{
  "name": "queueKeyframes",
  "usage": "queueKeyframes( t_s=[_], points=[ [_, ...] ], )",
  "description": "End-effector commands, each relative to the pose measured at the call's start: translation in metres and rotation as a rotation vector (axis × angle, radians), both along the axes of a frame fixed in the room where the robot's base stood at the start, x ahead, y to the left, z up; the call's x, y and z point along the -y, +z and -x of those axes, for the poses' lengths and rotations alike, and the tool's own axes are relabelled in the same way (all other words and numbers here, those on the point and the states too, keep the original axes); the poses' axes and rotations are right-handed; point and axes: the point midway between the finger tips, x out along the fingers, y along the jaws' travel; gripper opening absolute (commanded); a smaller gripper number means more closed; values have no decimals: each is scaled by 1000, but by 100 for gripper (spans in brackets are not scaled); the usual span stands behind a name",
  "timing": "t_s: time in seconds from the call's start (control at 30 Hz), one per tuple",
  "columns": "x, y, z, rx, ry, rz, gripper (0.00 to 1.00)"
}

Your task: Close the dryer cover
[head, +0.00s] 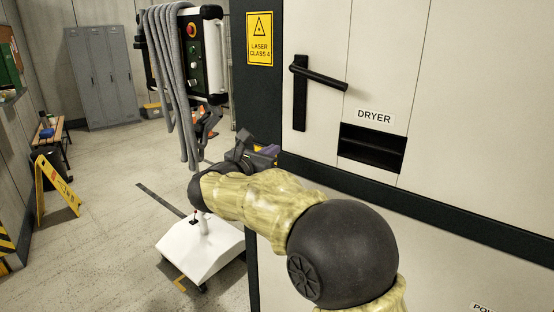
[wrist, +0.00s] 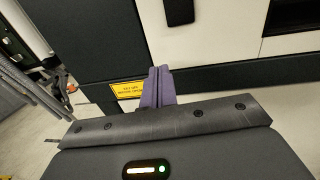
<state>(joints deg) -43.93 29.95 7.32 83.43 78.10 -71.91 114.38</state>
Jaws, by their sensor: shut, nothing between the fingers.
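The dryer (head: 372,148) shows in the head view as a dark rectangular recess in the pale cabinet front, under a DRYER label (head: 374,117). Its dark opening also shows at the top right of the wrist view (wrist: 290,14). I cannot make out a separate cover panel or how it stands. My gripper (head: 268,151) is left of and apart from the recess, near the cabinet's dark left edge. In the wrist view its purple fingers (wrist: 158,84) are together and empty. My arm hides part of the cabinet's lower front.
A black lever handle (head: 318,77) sticks out above left of the recess. A control panel (head: 202,55) draped with grey hose stands left of the cabinet on a white wheeled base (head: 200,252). A yellow floor sign (head: 55,185) stands farther left. The floor between is mostly clear.

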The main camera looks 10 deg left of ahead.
Motion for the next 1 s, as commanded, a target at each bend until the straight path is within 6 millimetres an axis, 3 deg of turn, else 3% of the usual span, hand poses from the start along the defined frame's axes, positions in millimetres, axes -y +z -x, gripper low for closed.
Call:
queueKeyframes(
  t_s=[0.43,0.6,1.0],
  points=[
    [-39,-4,79,-4,8,0,0],
    [-43,-2,88,-5,6,-1,0],
    [-42,-2,87,-5,4,0,0]
  ],
)
